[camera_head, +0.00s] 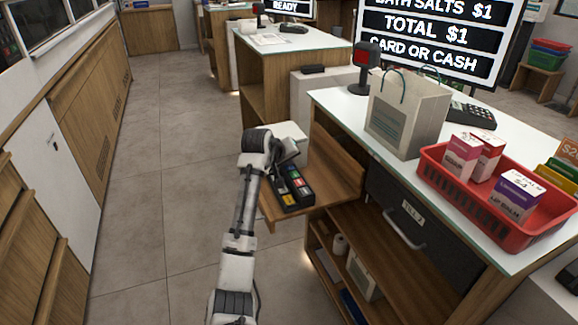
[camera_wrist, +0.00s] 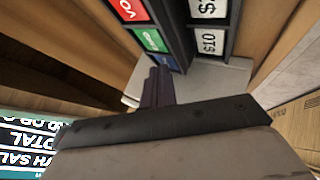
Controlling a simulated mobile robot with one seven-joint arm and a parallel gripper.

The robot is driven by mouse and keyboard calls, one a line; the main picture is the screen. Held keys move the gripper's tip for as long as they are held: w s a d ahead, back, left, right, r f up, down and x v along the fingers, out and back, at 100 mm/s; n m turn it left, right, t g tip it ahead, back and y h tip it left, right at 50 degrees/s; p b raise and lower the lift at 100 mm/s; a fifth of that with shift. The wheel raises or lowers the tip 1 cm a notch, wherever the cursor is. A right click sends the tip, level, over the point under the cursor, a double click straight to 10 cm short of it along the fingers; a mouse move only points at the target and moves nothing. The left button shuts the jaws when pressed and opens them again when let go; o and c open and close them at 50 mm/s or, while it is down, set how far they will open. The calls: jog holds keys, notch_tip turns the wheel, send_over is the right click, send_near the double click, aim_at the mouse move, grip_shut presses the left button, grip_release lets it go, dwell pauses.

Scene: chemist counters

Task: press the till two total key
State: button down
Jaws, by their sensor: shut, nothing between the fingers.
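A dark key panel with coloured keys (camera_head: 290,188) lies on the wooden pull-out shelf of the near counter. In the wrist view the panel shows a red key (camera_wrist: 131,9), a green key (camera_wrist: 151,40), part of a blue key (camera_wrist: 165,62) and white price keys (camera_wrist: 208,42). No key is legibly marked total. My gripper (camera_wrist: 157,80) is shut and empty, its dark fingertips close to the panel's end by the blue key. Whether they touch is unclear. In the head view my arm's wrist hides the fingers at the panel's far end.
The wooden shelf (camera_head: 333,172) juts out from the counter. On the counter stand a paper bag (camera_head: 405,118), a red basket (camera_head: 455,193) with small boxes, and a card terminal (camera_head: 472,115). A labelled till drawer (camera_head: 420,215) is below. The floor at left is clear.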

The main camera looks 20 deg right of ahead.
aim_at(288, 169)
jog(key=shift+r+p, duration=0.65)
jog(key=shift+r, duration=0.05)
notch_tip(288, 169, up, 5)
jog(key=p, duration=0.4)
jog(key=shift+p, duration=0.4)
